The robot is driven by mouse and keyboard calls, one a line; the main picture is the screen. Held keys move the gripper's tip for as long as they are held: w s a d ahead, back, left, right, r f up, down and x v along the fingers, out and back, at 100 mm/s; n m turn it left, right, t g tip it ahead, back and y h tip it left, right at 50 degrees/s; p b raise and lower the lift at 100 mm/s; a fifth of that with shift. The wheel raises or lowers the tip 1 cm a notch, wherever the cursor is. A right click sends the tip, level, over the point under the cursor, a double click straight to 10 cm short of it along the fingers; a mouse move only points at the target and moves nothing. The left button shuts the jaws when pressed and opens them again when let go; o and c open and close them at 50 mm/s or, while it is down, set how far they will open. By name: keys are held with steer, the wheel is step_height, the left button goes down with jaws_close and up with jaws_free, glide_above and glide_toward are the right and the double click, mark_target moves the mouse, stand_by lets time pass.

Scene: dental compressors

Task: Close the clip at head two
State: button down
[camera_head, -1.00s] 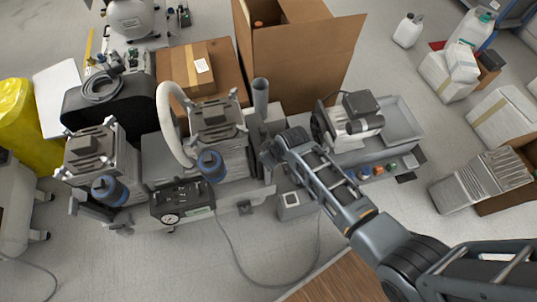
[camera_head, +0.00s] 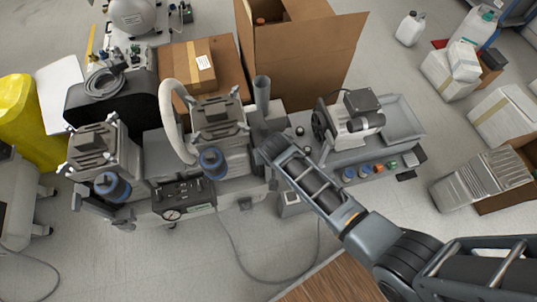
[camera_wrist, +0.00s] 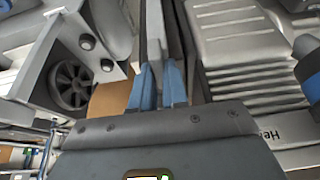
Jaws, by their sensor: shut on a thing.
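The right finned compressor head (camera_head: 220,122), with a blue filter (camera_head: 213,162) at its front, stands left of my gripper. In the wrist view, a finned head (camera_wrist: 245,50) fills the right side, with a partly cut-off label (camera_wrist: 285,130) starting "He". My gripper (camera_wrist: 158,86) has its blue fingertips shut on a narrow grey upright bar (camera_wrist: 154,45) beside this head. I cannot tell for sure whether that bar is the clip. In the head view my wrist hides the fingertips and whatever they hold.
A second finned head (camera_head: 103,148) stands farther left. A pressure gauge panel (camera_head: 183,198) is in front. A motor unit (camera_head: 350,118) and grey tray (camera_head: 400,120) stand to the right. An open cardboard box (camera_head: 300,55) is behind.

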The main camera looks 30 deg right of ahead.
stand_by(0.3)
steer(key=c, duration=1.1)
jaws_free()
steer(key=shift+c, duration=0.2)
steer(key=v, duration=0.7)
steer(key=shift+r+p, duration=0.35)
steer(key=shift+r, duration=0.05)
steer(key=shift+s+a, duration=0.1)
steer(key=shift+s, duration=0.1)
